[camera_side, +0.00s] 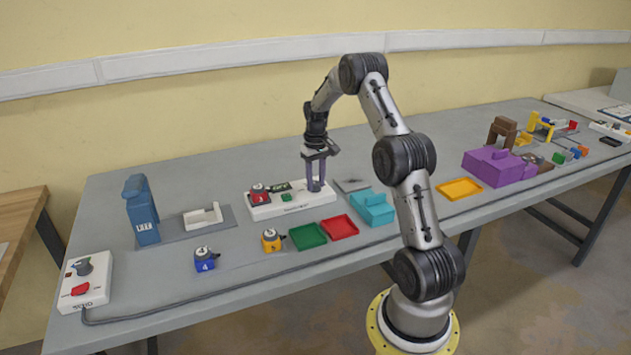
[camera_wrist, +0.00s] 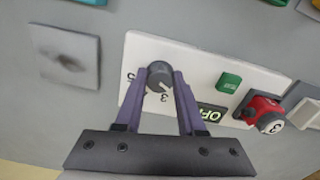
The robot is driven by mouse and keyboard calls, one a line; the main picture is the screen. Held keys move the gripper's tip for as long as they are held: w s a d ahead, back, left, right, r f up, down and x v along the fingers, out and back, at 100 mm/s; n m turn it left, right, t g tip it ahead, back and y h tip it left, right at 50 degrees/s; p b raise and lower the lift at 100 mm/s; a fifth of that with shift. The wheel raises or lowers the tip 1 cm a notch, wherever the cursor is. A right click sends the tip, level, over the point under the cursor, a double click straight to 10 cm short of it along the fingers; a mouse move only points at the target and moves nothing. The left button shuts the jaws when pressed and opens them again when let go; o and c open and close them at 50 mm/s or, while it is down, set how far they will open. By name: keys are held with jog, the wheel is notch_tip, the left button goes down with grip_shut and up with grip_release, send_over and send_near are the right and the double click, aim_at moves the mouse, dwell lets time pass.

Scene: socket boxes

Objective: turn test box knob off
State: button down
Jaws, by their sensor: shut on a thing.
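The white test box (camera_side: 300,206) stands mid-table in the side view and fills the middle of the wrist view (camera_wrist: 140,55). Its round dark grey knob (camera_wrist: 160,76) has a pale pointer mark, with dial numbers partly hidden around it. My gripper (camera_wrist: 161,84) points down at the right end of the box, its purple fingers shut on the knob from both sides. The box also carries a green button (camera_wrist: 229,82), a dark display (camera_wrist: 211,112) with partly covered lettering, and a red block marked 3 (camera_wrist: 264,112).
A grey plate (camera_side: 351,185) and a teal box (camera_side: 372,208) lie right of the test box. Green (camera_side: 307,236) and red (camera_side: 339,227) trays lie in front. Yellow (camera_side: 271,239) and blue (camera_side: 205,259) blocks stand to the left. A switch box (camera_side: 98,270) sits far left.

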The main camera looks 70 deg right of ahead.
aim_at(316, 183)
jog(key=shift+n, duration=0.6)
jog(key=c, duration=0.5)
grip_release()
notch_tip(316, 183, up, 14)
dwell(0.6)
